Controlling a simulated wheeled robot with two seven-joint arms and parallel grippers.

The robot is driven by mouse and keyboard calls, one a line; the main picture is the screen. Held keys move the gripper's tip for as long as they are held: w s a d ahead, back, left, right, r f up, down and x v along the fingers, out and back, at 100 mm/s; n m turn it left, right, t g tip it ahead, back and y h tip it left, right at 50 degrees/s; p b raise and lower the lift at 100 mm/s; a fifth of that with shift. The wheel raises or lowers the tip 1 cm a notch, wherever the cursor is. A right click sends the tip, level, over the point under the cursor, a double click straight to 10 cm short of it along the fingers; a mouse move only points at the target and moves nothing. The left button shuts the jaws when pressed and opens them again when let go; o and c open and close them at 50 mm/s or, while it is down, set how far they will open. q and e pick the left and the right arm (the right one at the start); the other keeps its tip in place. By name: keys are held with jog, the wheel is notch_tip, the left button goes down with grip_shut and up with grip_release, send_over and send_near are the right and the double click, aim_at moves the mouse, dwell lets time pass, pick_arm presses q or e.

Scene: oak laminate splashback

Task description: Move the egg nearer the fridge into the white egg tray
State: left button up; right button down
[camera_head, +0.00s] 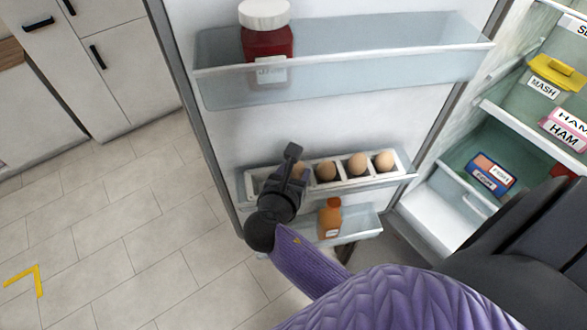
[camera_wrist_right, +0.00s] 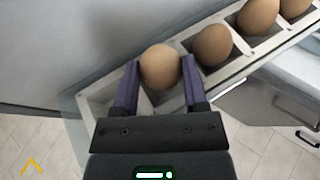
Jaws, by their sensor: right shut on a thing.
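The white egg tray (camera_head: 312,162) sits in a shelf of the open fridge door; it also shows in the wrist view (camera_wrist_right: 232,78). My right gripper (camera_head: 294,165) is at the tray's left part, shut on a brown egg (camera_wrist_right: 160,66), which sits between its two purple fingers. In the head view this egg (camera_head: 300,169) is partly hidden behind the gripper. The held egg is at or just over a compartment; I cannot tell if it rests on the tray. Several other brown eggs (camera_head: 357,164) stand in the compartments to its right. An end compartment left of it looks empty. My left gripper is not in view.
A red-filled jar (camera_head: 267,42) stands on the upper door shelf (camera_head: 370,60). An orange bottle (camera_head: 330,219) stands on the door shelf below the tray. Packages, including a ham pack (camera_head: 565,130), are inside the fridge at right.

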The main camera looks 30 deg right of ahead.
jog(key=shift+f, duration=0.25)
jog(key=shift+f+b, duration=0.35)
jog(key=shift+f, duration=0.25)
dwell(0.7)
jog(key=shift+c, duration=0.2)
grip_release()
